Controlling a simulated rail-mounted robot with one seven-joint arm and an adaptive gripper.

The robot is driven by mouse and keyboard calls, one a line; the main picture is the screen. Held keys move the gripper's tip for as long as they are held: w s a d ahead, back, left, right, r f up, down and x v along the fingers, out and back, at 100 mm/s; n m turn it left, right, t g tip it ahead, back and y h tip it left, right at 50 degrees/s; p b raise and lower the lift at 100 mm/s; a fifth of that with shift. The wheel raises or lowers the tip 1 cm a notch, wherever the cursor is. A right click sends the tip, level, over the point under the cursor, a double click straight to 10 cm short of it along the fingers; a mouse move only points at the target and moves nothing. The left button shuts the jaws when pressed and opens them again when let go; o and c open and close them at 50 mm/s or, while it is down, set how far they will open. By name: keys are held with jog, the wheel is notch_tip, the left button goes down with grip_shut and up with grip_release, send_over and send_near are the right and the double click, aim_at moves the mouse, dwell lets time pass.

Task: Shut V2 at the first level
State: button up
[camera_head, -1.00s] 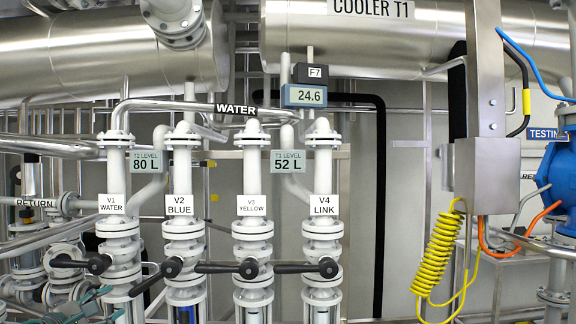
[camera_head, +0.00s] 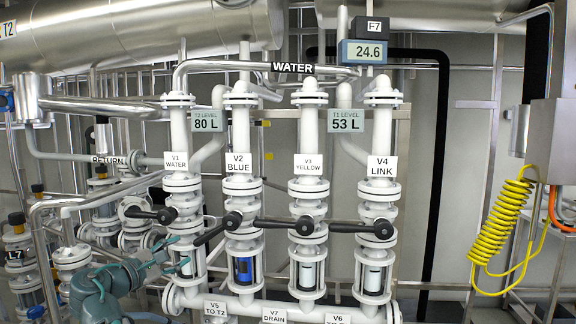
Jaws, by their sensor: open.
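The V2 valve (camera_head: 239,180), labelled BLUE, is on the second white vertical pipe from the left. Its dark lever (camera_head: 212,233) runs from a round black knob (camera_head: 233,220) down and to the left, steeper than the nearly level levers beside it. Blue shows in the sight glass (camera_head: 244,268) below it. My teal gripper (camera_head: 180,255) is at the lower left, open and empty, its fingers pointing right. In the picture it is left of and below the V2 lever, with a visible gap; depth is hard to tell.
V1's lever (camera_head: 140,213) is just above my gripper. V3's lever (camera_head: 272,223) and V4's lever (camera_head: 345,226) lie to the right. The level displays read 80 L (camera_head: 208,120) and 53 L (camera_head: 345,121). A yellow coiled hose (camera_head: 500,225) hangs at the right.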

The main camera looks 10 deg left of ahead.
aim_at(202, 240)
jog(key=shift+m+h, duration=0.4)
jog(key=shift+h, duration=0.3)
jog(key=p+x, duration=0.2)
jog(key=x, duration=0.1)
jog(key=p+x, duration=0.2)
jog(key=x, duration=0.2)
jog(key=a+p+x, duration=0.1)
jog(key=x, duration=0.3)
jog(key=shift+w+f+p, duration=0.25)
jog(key=shift+w+p, duration=0.1)
jog(key=shift+p, duration=0.05)
jog(key=shift+c, duration=0.2)
grip_shut()
